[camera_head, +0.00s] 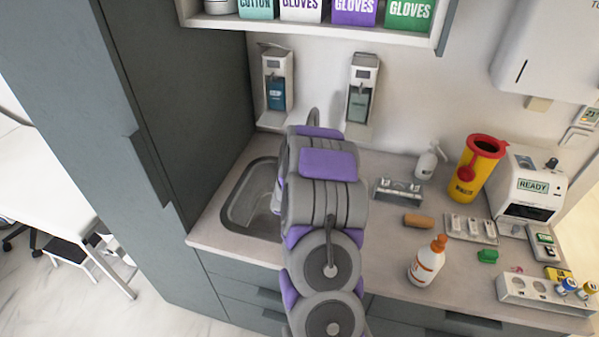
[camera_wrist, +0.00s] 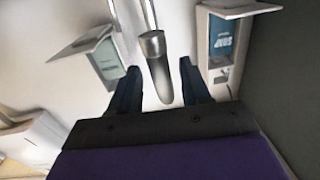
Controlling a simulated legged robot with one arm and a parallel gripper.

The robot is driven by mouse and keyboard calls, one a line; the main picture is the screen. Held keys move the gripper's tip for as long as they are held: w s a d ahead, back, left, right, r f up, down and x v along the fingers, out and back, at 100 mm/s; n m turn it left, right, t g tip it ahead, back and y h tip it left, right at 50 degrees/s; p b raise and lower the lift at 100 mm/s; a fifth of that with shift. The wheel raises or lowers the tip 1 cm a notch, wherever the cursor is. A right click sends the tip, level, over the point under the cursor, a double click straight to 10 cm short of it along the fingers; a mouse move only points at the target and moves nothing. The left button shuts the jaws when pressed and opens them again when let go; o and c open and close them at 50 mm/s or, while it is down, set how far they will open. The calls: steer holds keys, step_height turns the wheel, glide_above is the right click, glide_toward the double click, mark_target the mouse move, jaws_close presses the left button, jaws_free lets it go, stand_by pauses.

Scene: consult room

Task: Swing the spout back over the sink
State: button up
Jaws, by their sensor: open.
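The sink (camera_head: 240,205) is a steel basin set in the counter at the left in the head view; my arm hides its right side. The top of the curved metal spout (camera_head: 313,118) rises just behind my arm. My gripper (camera_wrist: 161,82) is open, with one dark finger on each side of the spout's end. A gap shows on both sides. The head view does not show the fingers, and the spout's base is hidden.
Two wall dispensers, a blue one (camera_head: 275,92) and a clear one (camera_head: 360,98), hang behind the sink. A tall cabinet (camera_head: 170,90) bounds the left. An orange-capped bottle (camera_head: 427,262), a yellow bin (camera_head: 478,168) and several small items crowd the counter at right.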

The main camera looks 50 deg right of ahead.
steer(key=p+v, duration=1.4)
steer(key=v, duration=0.1)
stand_by(0.4)
steer(key=shift+w, duration=0.1)
stand_by(0.5)
